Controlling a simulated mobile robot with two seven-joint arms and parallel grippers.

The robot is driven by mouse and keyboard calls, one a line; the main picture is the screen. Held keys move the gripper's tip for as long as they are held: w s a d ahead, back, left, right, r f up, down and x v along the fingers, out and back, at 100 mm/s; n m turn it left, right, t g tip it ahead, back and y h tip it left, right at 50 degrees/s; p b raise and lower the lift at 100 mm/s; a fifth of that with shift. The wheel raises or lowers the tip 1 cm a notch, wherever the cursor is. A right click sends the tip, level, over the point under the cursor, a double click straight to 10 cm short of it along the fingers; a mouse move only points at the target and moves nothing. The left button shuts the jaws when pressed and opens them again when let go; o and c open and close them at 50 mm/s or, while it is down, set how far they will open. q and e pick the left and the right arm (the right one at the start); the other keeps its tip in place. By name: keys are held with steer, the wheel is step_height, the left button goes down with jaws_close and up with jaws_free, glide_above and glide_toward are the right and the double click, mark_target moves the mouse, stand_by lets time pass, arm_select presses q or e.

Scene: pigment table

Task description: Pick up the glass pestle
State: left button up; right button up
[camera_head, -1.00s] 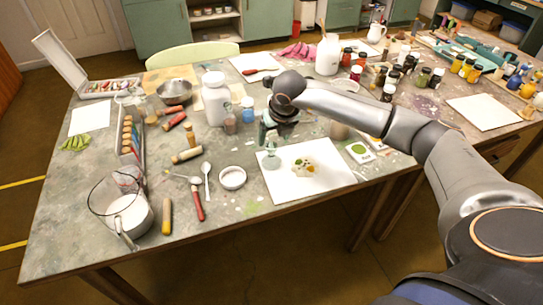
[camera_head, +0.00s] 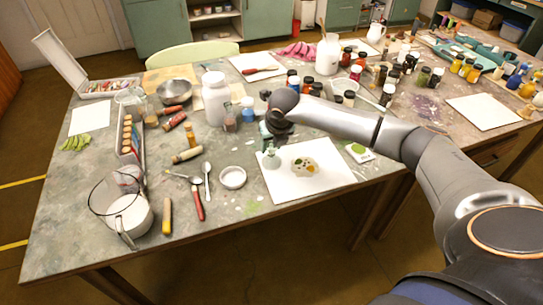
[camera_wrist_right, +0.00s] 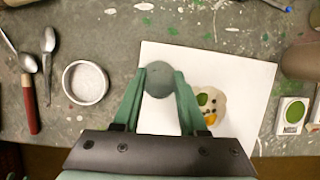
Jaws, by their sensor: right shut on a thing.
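The glass pestle (camera_head: 271,159) is a pale green glass piece standing at the left edge of a white sheet (camera_head: 300,185) on the table. In the right wrist view it shows from above as a round grey-green top (camera_wrist_right: 159,82) between my fingertips. My right gripper (camera_head: 268,142) is at the pestle, its green fingers closed on both sides of it in the wrist view (camera_wrist_right: 160,78). The pestle's far side is hidden in the head view. My left gripper is not in view.
A small white dish (camera_head: 232,177), a spoon (camera_head: 206,178) and a red-handled tool (camera_head: 198,205) lie to the left. Several jars and a large white bottle (camera_head: 214,98) stand behind.

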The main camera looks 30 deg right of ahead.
jaws_close()
steer(key=shift+w+r, duration=0.1)
steer(key=shift+r, duration=0.1)
steer(key=shift+r, duration=0.25)
step_height(320, 180, up, 2)
steer(key=shift+r, duration=0.1)
steer(key=s+a+r+b, duration=0.1)
steer(key=s+r, duration=0.9)
steer(key=s, duration=0.4)
steer(key=shift+b, duration=0.4)
